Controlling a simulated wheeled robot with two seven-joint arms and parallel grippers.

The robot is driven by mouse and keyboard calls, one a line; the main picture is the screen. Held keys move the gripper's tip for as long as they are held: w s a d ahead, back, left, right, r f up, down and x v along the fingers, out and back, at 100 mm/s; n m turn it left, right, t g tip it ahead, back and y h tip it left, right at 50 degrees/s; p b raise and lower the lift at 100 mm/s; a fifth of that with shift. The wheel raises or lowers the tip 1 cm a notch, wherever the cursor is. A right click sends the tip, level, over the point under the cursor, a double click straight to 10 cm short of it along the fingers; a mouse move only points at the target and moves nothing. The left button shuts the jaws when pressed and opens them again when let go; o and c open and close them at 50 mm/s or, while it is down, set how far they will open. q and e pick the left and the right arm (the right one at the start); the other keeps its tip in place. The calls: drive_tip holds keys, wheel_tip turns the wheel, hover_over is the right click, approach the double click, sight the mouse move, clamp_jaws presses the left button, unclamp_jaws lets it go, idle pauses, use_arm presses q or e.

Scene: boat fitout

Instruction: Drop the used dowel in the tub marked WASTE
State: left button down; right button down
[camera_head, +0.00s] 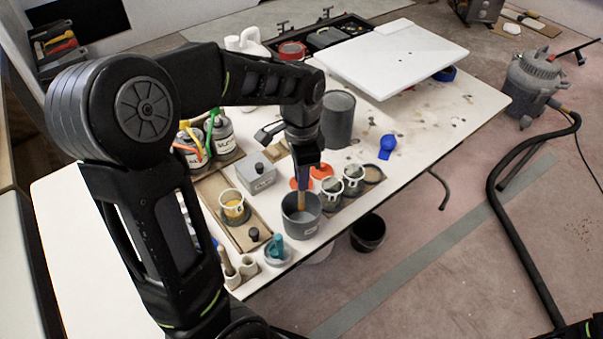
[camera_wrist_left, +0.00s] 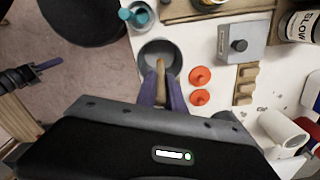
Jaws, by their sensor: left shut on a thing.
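My left gripper (camera_head: 304,172) is shut on the dowel (camera_head: 301,199), a short tan stick that points down between the purple fingers. In the left wrist view, the dowel (camera_wrist_left: 160,78) shows between the fingertips (camera_wrist_left: 161,90). A grey tub (camera_head: 301,226) with a small pale label stands near the table's front edge. The label is too small to read. The dowel's lower end is over or just inside the tub's mouth; I cannot tell how deep. The tub (camera_wrist_left: 146,56) also shows in the left wrist view. What seems my right gripper (camera_wrist_left: 42,68) shows at that view's left edge.
Cups (camera_head: 330,188), orange discs (camera_head: 321,172), a grey box with a black knob (camera_head: 256,180) and a teal-topped item (camera_head: 277,250) stand close around the tub. A black bucket (camera_head: 368,233) stands on the floor beyond the table edge. A grey can (camera_head: 338,118) stands farther back.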

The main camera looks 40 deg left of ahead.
use_arm(q)
drive_tip(key=shift+f+b, duration=0.45)
drive_tip(key=shift+f, duration=0.45)
drive_tip(key=c, duration=1.4)
unclamp_jaws()
drive_tip(key=shift+o, duration=0.2)
wheel_tip(320, 180, up, 8)
drive_tip(key=shift+f, duration=0.1)
